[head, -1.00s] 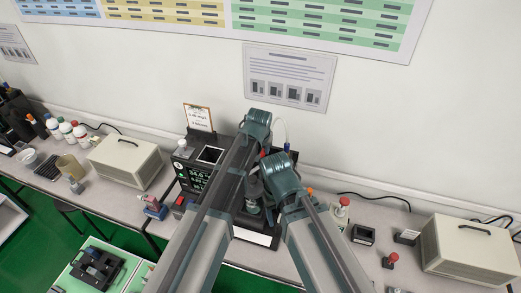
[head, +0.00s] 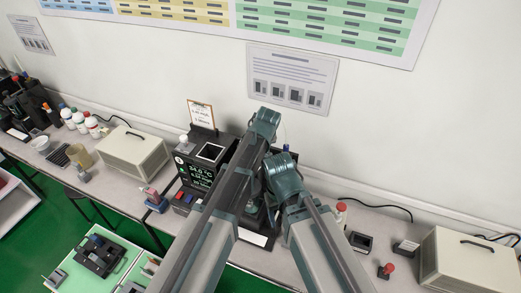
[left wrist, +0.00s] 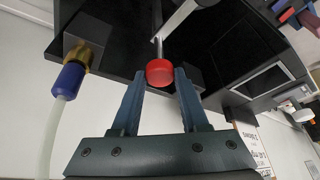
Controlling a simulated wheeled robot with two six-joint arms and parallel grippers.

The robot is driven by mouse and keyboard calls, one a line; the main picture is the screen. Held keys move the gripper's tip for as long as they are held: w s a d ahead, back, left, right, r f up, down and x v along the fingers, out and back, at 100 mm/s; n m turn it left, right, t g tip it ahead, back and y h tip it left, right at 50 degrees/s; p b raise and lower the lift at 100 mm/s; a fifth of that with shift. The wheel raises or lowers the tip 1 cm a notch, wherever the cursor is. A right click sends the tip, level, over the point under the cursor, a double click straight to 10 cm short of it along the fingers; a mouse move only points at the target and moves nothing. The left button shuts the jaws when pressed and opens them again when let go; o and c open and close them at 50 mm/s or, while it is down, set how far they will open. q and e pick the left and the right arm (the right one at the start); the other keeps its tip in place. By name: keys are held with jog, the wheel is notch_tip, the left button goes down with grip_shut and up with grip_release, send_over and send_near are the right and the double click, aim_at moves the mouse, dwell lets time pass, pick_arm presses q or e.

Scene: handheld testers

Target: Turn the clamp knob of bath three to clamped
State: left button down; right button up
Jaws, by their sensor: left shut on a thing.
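In the left wrist view a round red knob (left wrist: 160,72) sits on a thin metal stem at the dark body of a bath (left wrist: 120,42). My left gripper (left wrist: 159,76) has its two fingers on either side of the knob, shut on it. In the head view a black bath unit (head: 190,172) with a lit temperature display stands under my arms, and the knob is hidden there. My right arm's wrist is close to the right of the left arm; its fingers are hidden or too unclear to read. I cannot make out a clamp marking or the bath's number.
A brass fitting (left wrist: 79,54) with a blue collar and pale hose is left of the knob in the wrist view. A beige case (head: 135,152) stands left on the bench, another (head: 470,262) at right. A red-topped button (head: 386,270) stands near the right case.

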pick_arm(q)
jog(key=shift+n, duration=0.7)
jog(key=shift+y, duration=0.3)
jog(key=shift+c, duration=2.1)
grip_release()
